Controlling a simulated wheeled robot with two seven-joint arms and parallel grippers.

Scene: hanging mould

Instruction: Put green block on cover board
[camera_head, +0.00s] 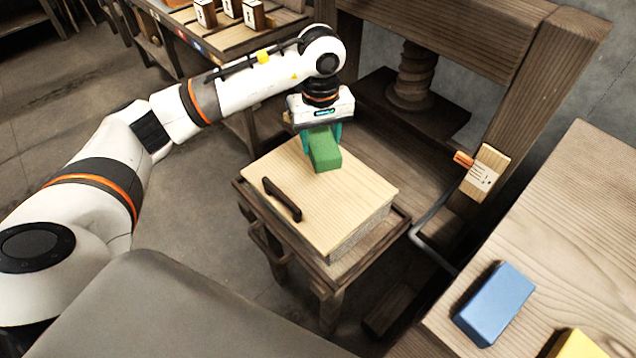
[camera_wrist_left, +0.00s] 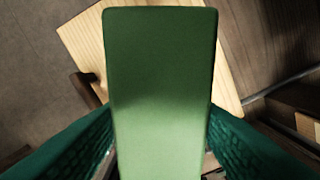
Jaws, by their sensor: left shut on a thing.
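The green block (camera_head: 323,150) is held in my left gripper (camera_head: 322,136), over the back part of the cover board in the head view. The cover board (camera_head: 335,207) is a pale wooden lid with a dark handle (camera_head: 282,199); it lies on a box on a small dark stand. In the left wrist view the green block (camera_wrist_left: 160,90) fills the middle, between the two teal fingers of my left gripper (camera_wrist_left: 160,150), with the cover board (camera_wrist_left: 88,45) behind it. Whether the block touches the board is hard to tell. My right gripper is not in view.
A wooden press frame (camera_head: 545,85) with a screw (camera_head: 413,75) stands behind the board. At the right a table (camera_head: 570,220) bears a blue block (camera_head: 495,303) and a yellow block (camera_head: 578,345). A shelf with several marked wooden blocks is at the top left.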

